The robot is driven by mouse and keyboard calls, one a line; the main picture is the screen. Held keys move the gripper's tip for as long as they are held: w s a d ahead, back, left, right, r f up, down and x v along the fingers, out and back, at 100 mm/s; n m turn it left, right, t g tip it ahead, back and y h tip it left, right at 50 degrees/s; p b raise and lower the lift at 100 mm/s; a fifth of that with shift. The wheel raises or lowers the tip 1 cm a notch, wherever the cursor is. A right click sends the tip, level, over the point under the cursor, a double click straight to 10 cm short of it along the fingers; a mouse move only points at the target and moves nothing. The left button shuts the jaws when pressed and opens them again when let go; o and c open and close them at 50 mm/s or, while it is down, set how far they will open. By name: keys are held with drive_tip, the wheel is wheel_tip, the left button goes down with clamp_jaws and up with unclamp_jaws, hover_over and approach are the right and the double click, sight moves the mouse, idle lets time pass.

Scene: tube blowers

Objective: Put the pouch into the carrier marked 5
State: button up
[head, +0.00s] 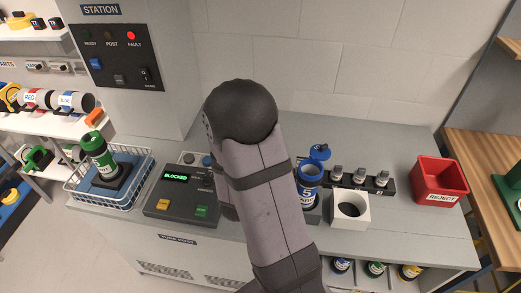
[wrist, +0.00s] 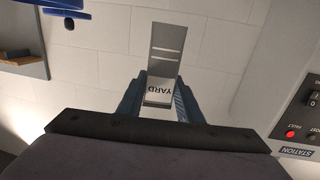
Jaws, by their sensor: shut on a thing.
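In the wrist view my gripper (wrist: 160,90) has its two blue fingers closed on a flat grey piece with light stripes and a white label reading YARD, which looks like the pouch (wrist: 167,48). The head view hides my gripper and the pouch behind my arm. The blue carrier marked 5 (head: 308,174) stands upright on the counter, just right of my arm, which covers part of it. Its blue cap (head: 320,152) appears swung up and open. I cannot see inside the carrier.
Left are a console reading BLOCKED (head: 176,178) and a wire basket (head: 75,187) with a green carrier (head: 99,152). A red FAULT lamp (head: 131,35) glows.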

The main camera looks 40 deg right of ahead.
drive_tip(key=s+d+r+m+g+h+p, duration=0.2)
drive_tip(key=d+r, duration=0.1)
drive_tip(key=r, duration=0.4)
drive_tip(key=m+g+h, duration=0.2)
drive_tip(key=m+g, duration=0.3)
drive_tip(key=g, duration=0.3)
hover_over(313, 160)
drive_tip(key=s+a, duration=0.2)
drive_tip(key=a, duration=0.1)
drive_tip(key=f, duration=0.1)
drive_tip(key=shift+d+f, duration=0.15)
drive_tip(key=shift+f, duration=0.05)
drive_tip(key=shift+f, duration=0.15)
drive_tip(key=shift+f+b, duration=2)
drive_tip(key=shift+f, duration=0.2)
drive_tip(key=shift+f, duration=0.2)
drive_tip(key=shift+f+b, duration=2.3)
drive_tip(key=shift+f, duration=0.35)
